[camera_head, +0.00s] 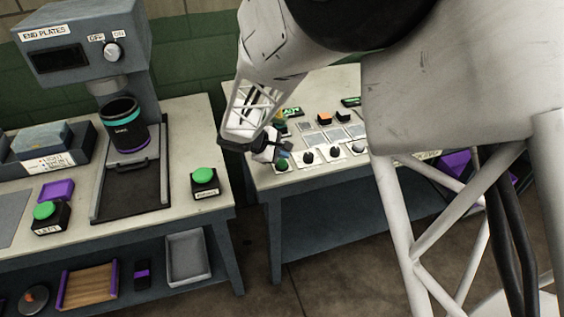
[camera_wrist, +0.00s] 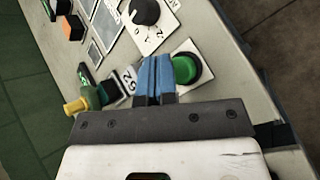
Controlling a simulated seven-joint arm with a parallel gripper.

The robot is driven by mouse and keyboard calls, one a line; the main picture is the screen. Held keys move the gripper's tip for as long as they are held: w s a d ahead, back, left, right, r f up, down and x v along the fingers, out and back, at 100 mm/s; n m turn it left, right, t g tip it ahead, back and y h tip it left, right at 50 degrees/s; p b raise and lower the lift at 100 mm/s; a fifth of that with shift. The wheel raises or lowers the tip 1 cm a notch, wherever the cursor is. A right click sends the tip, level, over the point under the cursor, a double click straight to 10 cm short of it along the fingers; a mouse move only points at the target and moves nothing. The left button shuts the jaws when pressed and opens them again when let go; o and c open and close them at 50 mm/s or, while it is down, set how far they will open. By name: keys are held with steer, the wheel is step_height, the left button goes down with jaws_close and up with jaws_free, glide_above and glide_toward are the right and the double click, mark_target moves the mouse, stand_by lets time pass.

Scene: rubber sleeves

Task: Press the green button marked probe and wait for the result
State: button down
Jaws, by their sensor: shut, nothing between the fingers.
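A green button (camera_wrist: 186,68) sits on the control panel of the right-hand table, beside a dial, and shows in the head view as a small green cap (camera_head: 282,165). I cannot read a probe label on it. My gripper (camera_wrist: 155,80) is shut, with its blue fingertips together and nothing between them. In the wrist view the fingertips are just left of the green cap; I cannot tell whether they touch it. In the head view my gripper (camera_head: 284,150) is low over the panel's near left corner, just above the button.
Several black dials (camera_head: 308,157) line the panel's front edge. A yellow-tipped part (camera_wrist: 76,106) is left of my gripper. The left table holds the END PLATES machine (camera_head: 80,40), a labelled green button (camera_head: 205,175) and another green button (camera_head: 45,211). A gap separates the tables.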

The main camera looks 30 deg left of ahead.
mark_target(282, 163)
steer(key=shift+f, duration=0.8)
stand_by(1.1)
steer(key=shift+r, duration=0.1)
stand_by(0.3)
steer(key=shift+r, duration=0.7)
steer(key=shift+r, duration=0.15)
steer(key=shift+r, duration=2.35)
